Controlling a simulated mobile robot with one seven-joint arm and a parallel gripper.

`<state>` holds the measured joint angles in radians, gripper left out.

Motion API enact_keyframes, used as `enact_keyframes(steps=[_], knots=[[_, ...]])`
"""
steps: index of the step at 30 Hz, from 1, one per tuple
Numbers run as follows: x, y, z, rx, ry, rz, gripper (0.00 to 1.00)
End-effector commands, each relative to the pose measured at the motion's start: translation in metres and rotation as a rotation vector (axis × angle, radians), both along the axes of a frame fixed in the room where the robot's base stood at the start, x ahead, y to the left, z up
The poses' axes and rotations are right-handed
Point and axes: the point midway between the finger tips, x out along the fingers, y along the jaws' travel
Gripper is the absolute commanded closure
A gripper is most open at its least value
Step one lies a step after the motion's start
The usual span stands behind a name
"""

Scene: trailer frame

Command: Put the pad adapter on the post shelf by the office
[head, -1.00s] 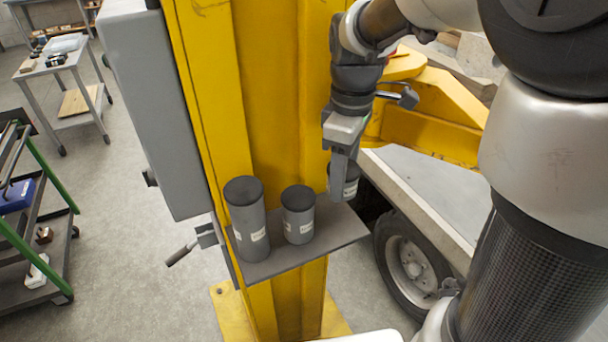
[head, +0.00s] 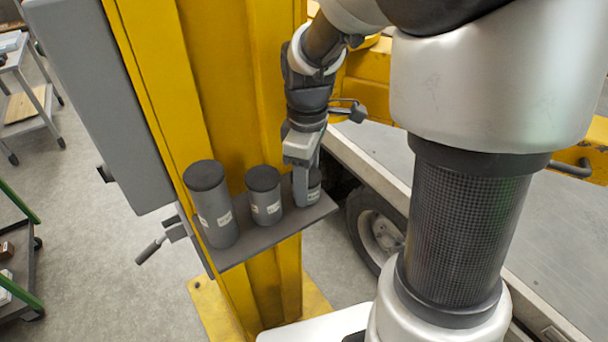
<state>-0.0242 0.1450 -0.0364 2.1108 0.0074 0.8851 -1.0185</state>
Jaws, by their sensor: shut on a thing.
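Three dark grey cylindrical pad adapters of differing height, with small white labels, are on a grey shelf (head: 262,247) fixed to a yellow post (head: 228,90). The tall adapter (head: 212,208) is at the left and the medium adapter (head: 265,198) in the middle. The short adapter (head: 314,191) is at the right end, partly hidden by my gripper (head: 303,188). My gripper points down and is shut on the short adapter. Its base looks at shelf level; I cannot tell whether it bears on the shelf. The label text is too small to read.
A grey box (head: 105,100) is mounted on the post's left side, with a lever handle (head: 150,250) below it. A trailer deck (head: 375,170) and wheel (head: 380,225) stand to the right. A green-framed cart (head: 20,280) and a table (head: 25,85) are at the left.

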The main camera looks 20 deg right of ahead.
Motion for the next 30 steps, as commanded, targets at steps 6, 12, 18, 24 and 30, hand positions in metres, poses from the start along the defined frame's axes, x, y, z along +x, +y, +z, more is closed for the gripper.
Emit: enact_keyframes(steps=[6,12,18,24,30], knots=[[0.000,0.000,-0.001,0.000,0.001,0.000,0.33],[0.000,0.000,0.000,0.001,0.001,0.000,0.33],[0.001,0.000,0.018,0.000,-0.002,0.000,0.33],[0.001,0.000,0.062,0.000,-0.004,0.000,0.33],[0.001,0.000,0.101,-0.001,-0.003,0.000,0.33]])
